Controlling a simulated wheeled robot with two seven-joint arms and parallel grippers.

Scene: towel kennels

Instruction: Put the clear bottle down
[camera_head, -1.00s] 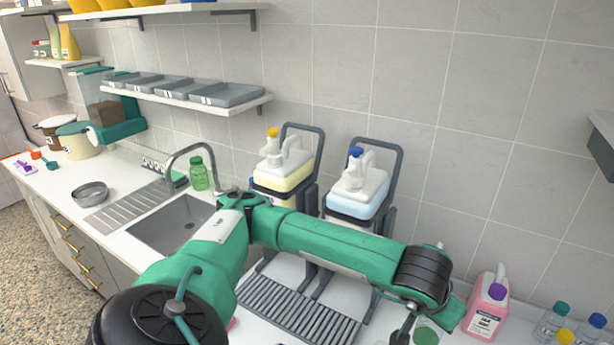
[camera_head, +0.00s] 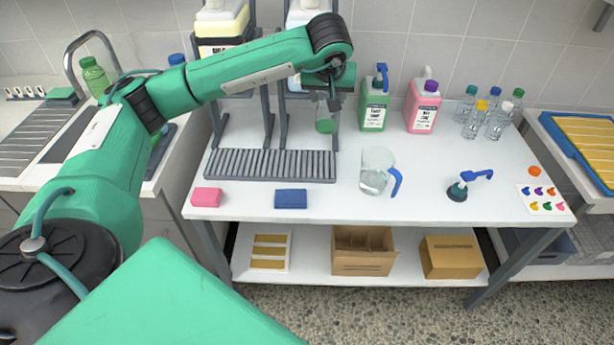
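My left gripper (camera_head: 328,92) reaches over the back of the white table from the left, fingers pointing down. It appears shut on a clear bottle (camera_head: 325,116) with green in its lower part. The gripper hides the bottle's top. The bottle hangs upright near the right end of the grey slatted rack (camera_head: 270,166); I cannot tell whether its base touches anything. My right gripper is not in view.
On the white table (camera_head: 430,195) stand a clear jug (camera_head: 376,172), a green jug (camera_head: 374,105), a pink jug (camera_head: 423,104), a blue pump top (camera_head: 466,184) and several small capped bottles (camera_head: 498,122). A pink sponge (camera_head: 206,197) and blue sponge (camera_head: 291,199) lie in front.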

